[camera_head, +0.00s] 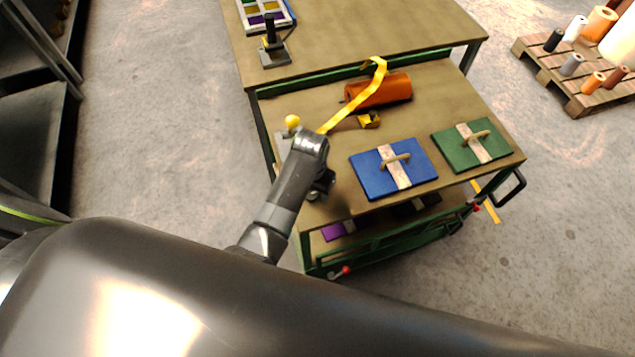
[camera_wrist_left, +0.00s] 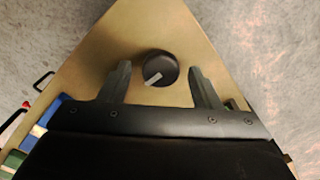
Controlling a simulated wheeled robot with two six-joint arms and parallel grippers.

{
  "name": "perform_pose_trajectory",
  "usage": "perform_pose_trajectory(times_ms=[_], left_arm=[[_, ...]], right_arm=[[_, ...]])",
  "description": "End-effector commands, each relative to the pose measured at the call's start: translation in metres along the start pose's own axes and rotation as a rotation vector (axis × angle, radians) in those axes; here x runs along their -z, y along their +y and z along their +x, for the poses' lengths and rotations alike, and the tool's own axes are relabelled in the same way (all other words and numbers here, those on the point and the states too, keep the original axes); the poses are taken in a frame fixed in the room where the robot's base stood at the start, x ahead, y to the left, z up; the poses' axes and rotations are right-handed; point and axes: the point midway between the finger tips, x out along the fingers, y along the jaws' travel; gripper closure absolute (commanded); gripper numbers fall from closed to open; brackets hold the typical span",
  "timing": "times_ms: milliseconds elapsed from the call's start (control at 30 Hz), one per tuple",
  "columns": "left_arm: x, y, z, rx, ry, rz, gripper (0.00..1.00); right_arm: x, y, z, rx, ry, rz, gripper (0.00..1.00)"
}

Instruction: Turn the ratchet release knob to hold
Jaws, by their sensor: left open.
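The round black knob (camera_wrist_left: 158,68) with a pale pointer mark shows in the left wrist view, on the tan table top. Its mark points to the lower left. My left gripper (camera_wrist_left: 160,82) is open, with one finger on each side of the knob and a visible gap to each. Whether the fingertips are at the knob's height I cannot tell. In the head view my left gripper (camera_head: 322,184) is over the near left part of the cart, and my arm largely hides the knob's area. My right gripper is not in view.
The cart top (camera_head: 445,95) holds a blue pad (camera_head: 370,174) and a green pad (camera_head: 454,152) with handles, an orange roll (camera_head: 390,90), a yellow strap (camera_head: 345,112) and a yellow ball (camera_head: 292,121) beside my arm. A pallet (camera_head: 540,62) stands at the far right.

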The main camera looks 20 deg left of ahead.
Motion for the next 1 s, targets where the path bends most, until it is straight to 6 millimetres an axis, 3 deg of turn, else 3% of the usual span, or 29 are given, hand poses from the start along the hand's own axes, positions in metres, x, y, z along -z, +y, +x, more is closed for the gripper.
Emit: perform_pose_trajectory(times_ms=[267, 633, 1000], left_arm=[[-0.0017, -0.0004, 0.0022, 0.000, 0.000, 0.000, 0.43], [-0.0013, -0.0003, 0.0018, 0.000, 0.000, 0.000, 0.87], [-0.0006, -0.0002, 0.0017, 0.000, 0.002, -0.074, 0.87]], right_arm=[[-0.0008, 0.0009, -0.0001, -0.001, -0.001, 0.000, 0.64], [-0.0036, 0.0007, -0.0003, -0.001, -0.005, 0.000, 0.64], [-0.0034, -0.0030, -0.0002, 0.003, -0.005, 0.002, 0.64]])
